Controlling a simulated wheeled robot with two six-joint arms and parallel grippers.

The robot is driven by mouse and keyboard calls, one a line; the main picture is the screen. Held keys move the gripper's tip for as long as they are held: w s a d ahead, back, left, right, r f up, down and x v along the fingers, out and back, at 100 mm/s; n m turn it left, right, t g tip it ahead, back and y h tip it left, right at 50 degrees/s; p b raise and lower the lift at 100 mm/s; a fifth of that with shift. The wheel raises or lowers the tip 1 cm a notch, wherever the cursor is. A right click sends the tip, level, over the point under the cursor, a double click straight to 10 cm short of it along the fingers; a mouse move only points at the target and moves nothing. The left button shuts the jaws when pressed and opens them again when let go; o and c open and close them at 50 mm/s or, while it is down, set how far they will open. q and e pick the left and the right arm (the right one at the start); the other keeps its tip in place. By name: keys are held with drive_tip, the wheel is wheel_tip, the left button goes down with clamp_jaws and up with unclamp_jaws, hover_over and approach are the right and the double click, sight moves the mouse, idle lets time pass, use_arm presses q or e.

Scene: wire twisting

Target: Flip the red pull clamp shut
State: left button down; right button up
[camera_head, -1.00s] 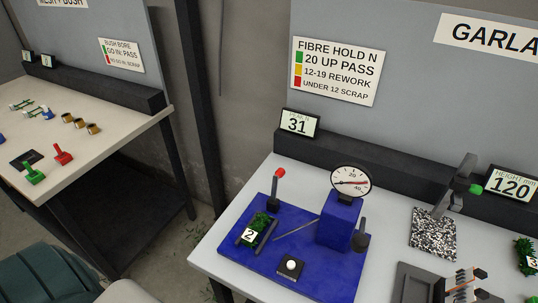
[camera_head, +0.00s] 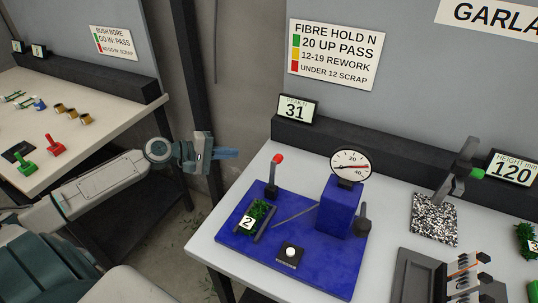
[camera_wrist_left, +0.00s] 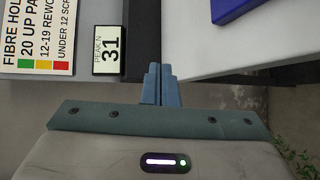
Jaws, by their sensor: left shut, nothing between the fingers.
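The red pull clamp shows in the head view as a dark upright lever with a red tip (camera_head: 277,159), standing at the back left of the blue base plate (camera_head: 325,279). A green bristly piece (camera_head: 262,210) marked 2 lies in a holder in front of it. My left gripper (camera_head: 228,154) is shut and empty, in the air left of the clamp and apart from it. In the left wrist view its blue fingers (camera_wrist_left: 161,86) are together, and a corner of the blue base (camera_wrist_left: 232,6) shows at the top. My right gripper is not in view.
A blue block with a round dial (camera_head: 350,165) stands on the plate, beside a white button (camera_head: 291,252). A display (camera_head: 296,108) reading 31 sits on the dark ledge behind. A second bench (camera_head: 90,150) is at the left, with a floor gap between the benches.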

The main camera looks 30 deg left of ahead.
use_arm(q)
drive_tip(key=shift+g+h, duration=0.3)
drive_tip(key=shift+h, duration=0.5)
drive_tip(key=d+r, duration=0.1)
drive_tip(key=r, duration=0.1)
drive_tip(key=s+d+r, duration=0.1)
drive_tip(key=d+r, duration=0.1)
drive_tip(key=shift+s+d+r, duration=0.1)
drive_tip(key=shift+d+r, duration=0.05)
drive_tip(key=shift+r, duration=0.05)
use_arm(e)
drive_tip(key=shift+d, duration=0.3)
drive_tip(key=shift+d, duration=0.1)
